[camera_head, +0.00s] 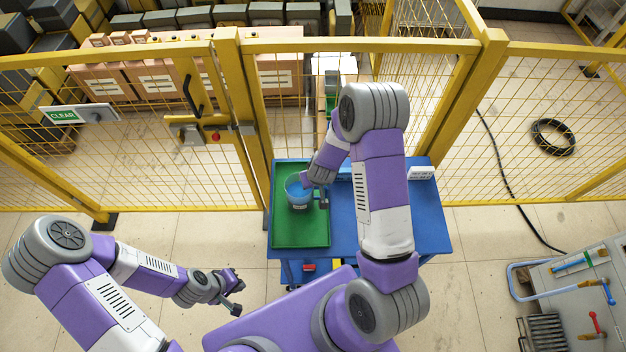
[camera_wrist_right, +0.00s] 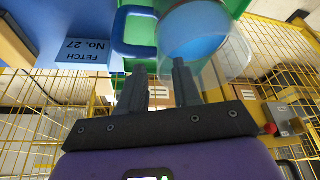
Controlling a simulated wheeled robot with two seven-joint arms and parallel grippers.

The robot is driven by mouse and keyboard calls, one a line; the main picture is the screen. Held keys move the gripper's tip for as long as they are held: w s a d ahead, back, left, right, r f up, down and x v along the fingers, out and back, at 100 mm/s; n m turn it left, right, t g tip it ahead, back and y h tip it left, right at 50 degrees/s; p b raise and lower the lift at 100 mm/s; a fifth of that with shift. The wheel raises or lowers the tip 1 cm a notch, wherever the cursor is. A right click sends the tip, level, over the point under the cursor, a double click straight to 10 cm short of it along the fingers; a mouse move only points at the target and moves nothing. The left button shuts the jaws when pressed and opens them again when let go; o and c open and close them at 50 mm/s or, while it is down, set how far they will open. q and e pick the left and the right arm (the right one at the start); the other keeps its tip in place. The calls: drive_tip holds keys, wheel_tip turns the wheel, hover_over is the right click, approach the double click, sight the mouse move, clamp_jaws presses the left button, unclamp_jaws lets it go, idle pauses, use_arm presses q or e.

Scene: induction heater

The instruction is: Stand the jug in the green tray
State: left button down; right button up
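The jug (camera_head: 297,190), clear with blue in it, appears upright over the green tray (camera_head: 290,234); I cannot tell whether its base touches the tray. In the right wrist view the jug (camera_wrist_right: 195,40) is at the top, with a blue loop-shaped handle (camera_wrist_right: 122,28) beside it. My right gripper (camera_wrist_right: 160,68) has its fingers apart, its tips near the handle and jug wall; I see no clear grip. In the head view my right gripper (camera_head: 319,190) is at the jug's right side, partly hidden by my arm. My left gripper (camera_head: 236,291) is open and empty, left of the table.
The blue table (camera_head: 432,225) carries the tray on its left half and a white card (camera_head: 422,172) at the right. A yellow mesh fence (camera_head: 350,45) stands behind. A bench with tools (camera_head: 585,290) is at the lower right. The tray's front part is clear.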

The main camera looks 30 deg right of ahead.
drive_tip(key=p+v, duration=0.3)
drive_tip(key=v, duration=0.9)
drive_tip(key=s+a+f+m+g+y, duration=0.1)
drive_tip(key=s+a+f+g+y, duration=0.2)
drive_tip(key=s+a+f, duration=0.9)
drive_tip(key=s+a+y, duration=0.1)
drive_tip(key=s+a, duration=0.1)
drive_tip(key=shift+s+a+f+m+g+y, duration=0.2)
drive_tip(key=shift+s+f+m+g+y, duration=0.05)
drive_tip(key=shift+f+m+g+y, duration=0.05)
